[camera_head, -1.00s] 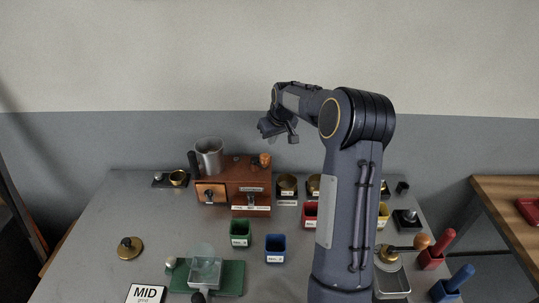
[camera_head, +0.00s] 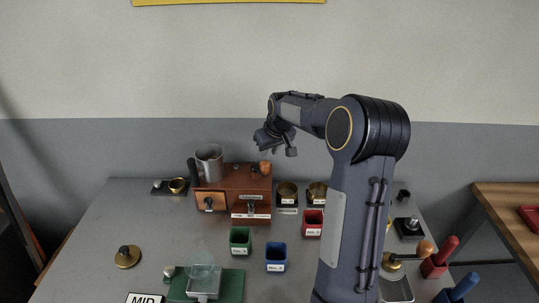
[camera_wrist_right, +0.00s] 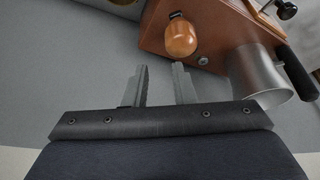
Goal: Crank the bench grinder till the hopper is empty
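A brown box-shaped machine (camera_head: 240,187) stands at the back of the bench, with a metal cup (camera_head: 209,160) at its left and a wooden knob (camera_head: 265,168) at its right end. A brass device with a crank arm and wooden ball (camera_head: 425,248) stands at the right, partly behind my arm; I cannot tell which one is the grinder, nor see inside a hopper. My left gripper is out of view.
A green bin (camera_head: 240,240), blue bin (camera_head: 276,256) and red bin (camera_head: 313,223) stand mid-bench. Red and blue handled tools (camera_head: 440,257) are at the right. The left bench surface is mostly clear.

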